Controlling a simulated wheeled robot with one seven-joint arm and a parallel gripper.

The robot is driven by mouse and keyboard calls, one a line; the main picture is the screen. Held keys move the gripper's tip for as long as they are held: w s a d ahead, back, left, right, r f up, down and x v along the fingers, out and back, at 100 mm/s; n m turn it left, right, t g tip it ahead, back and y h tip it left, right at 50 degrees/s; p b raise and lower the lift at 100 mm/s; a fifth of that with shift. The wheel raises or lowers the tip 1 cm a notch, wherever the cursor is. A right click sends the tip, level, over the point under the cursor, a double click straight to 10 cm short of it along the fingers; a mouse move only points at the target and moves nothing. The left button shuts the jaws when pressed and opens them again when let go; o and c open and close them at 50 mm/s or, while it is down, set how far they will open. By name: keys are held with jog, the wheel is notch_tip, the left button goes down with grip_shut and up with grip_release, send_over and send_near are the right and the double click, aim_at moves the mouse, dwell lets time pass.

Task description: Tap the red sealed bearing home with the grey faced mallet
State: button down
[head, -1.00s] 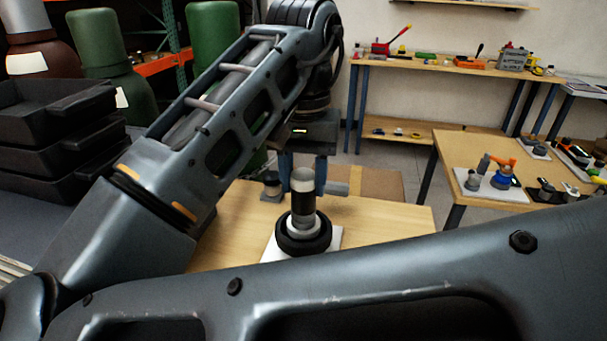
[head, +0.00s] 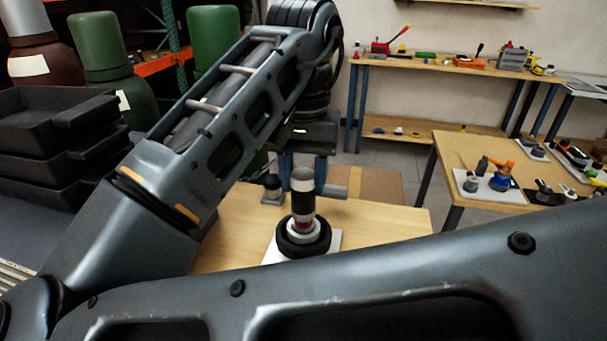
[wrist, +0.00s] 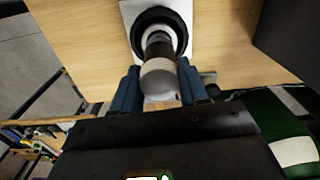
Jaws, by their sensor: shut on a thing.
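The mallet (head: 303,199) stands upright, with a pale grey end at the top and a dark barrel below. My gripper (head: 304,178) is shut on it, with a blue finger on either side. The wrist view also shows the mallet (wrist: 159,76) between the fingers. The red sealed bearing (head: 303,225) shows as a thin red band under the mallet's lower end, inside a pale hub. The hub sits in a black ring (head: 287,246) on a white plate (head: 333,241). I cannot tell whether mallet and bearing touch. The wrist view hides the bearing.
The wooden table (head: 385,222) is clear to the right of the plate. Black trays (head: 60,140) are stacked at left. Another table (head: 480,150) with parts stands at right.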

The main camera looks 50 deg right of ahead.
jog(key=shift+f+b, duration=0.6)
jog(key=shift+f, duration=0.35)
dwell(1.1)
jog(key=shift+r, duration=0.1)
jog(key=shift+r+p, duration=0.8)
jog(key=shift+p, duration=0.2)
jog(key=shift+f+b, duration=0.55)
jog(key=shift+f, duration=0.45)
dwell(0.5)
dwell(0.4)
jog(key=shift+r+p, duration=0.9)
jog(key=shift+p, duration=0.1)
